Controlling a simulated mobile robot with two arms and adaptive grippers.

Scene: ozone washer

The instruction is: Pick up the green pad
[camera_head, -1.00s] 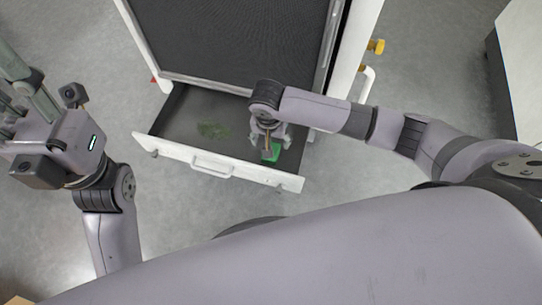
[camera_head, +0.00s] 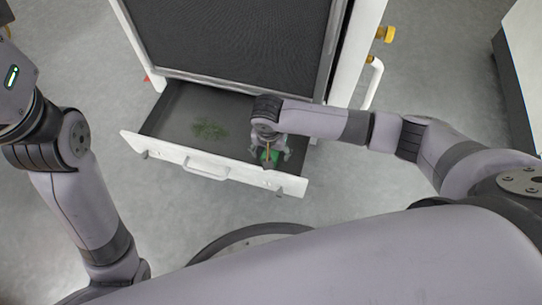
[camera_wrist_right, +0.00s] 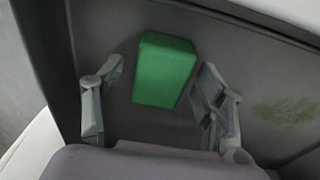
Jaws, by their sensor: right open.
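The green pad (camera_wrist_right: 165,70) lies on the floor of the open drawer, a block with a flat top. In the head view the pad (camera_head: 268,155) is partly hidden by my right gripper (camera_head: 270,157), which reaches down into the drawer's right end. In the right wrist view my right gripper (camera_wrist_right: 158,92) is open, with one finger on each side of the pad. The pad's near part lies between the fingers, and gaps show on both sides. My left arm is at the left edge of the head view; its fingers are out of view.
The white-fronted drawer (camera_head: 168,152) is pulled out below a cabinet with a dark top (camera_head: 235,35). A green patch (camera_head: 208,130) is on the drawer floor; it also shows in the wrist view (camera_wrist_right: 285,110). The drawer walls stand close around my right gripper.

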